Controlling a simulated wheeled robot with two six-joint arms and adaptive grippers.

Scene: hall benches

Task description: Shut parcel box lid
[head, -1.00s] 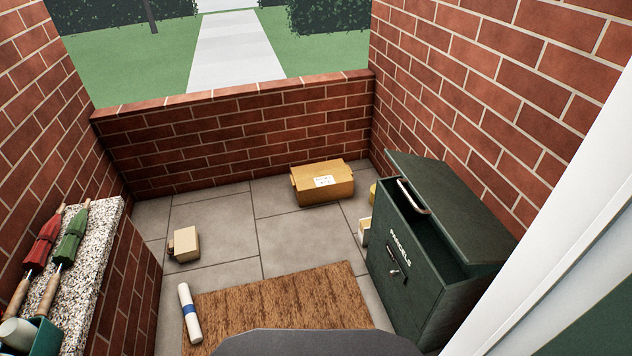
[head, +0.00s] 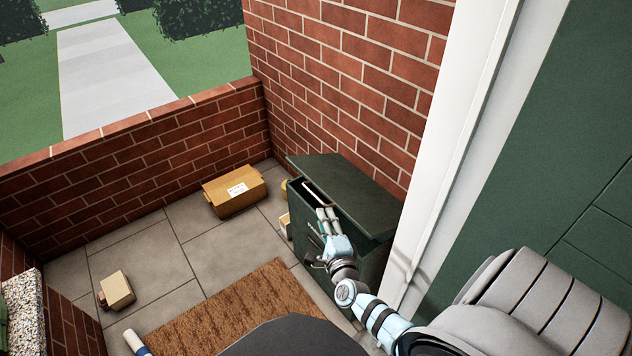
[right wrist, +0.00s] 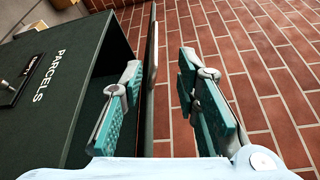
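The dark green parcel box (head: 368,262) stands against the right brick wall. Its lid (head: 350,190) is partly raised, with a dark gap between lid and front wall. A pale bar handle (head: 313,190) sits at the lid's front edge. My right gripper (head: 322,216) is at the box's front, close below the handle. In the right wrist view my right gripper (right wrist: 160,70) is open; the lid (right wrist: 149,100), seen edge-on, and its handle (right wrist: 153,58) show between the fingers. I cannot tell whether they touch. The box front (right wrist: 45,85) is at left. My left gripper is not in view.
A cardboard parcel (head: 235,192) lies on the paving by the low wall, and a smaller box (head: 116,290) lies further left. A brown doormat (head: 235,305) covers the front floor. A white door frame (head: 440,150) rises close to the right of the box.

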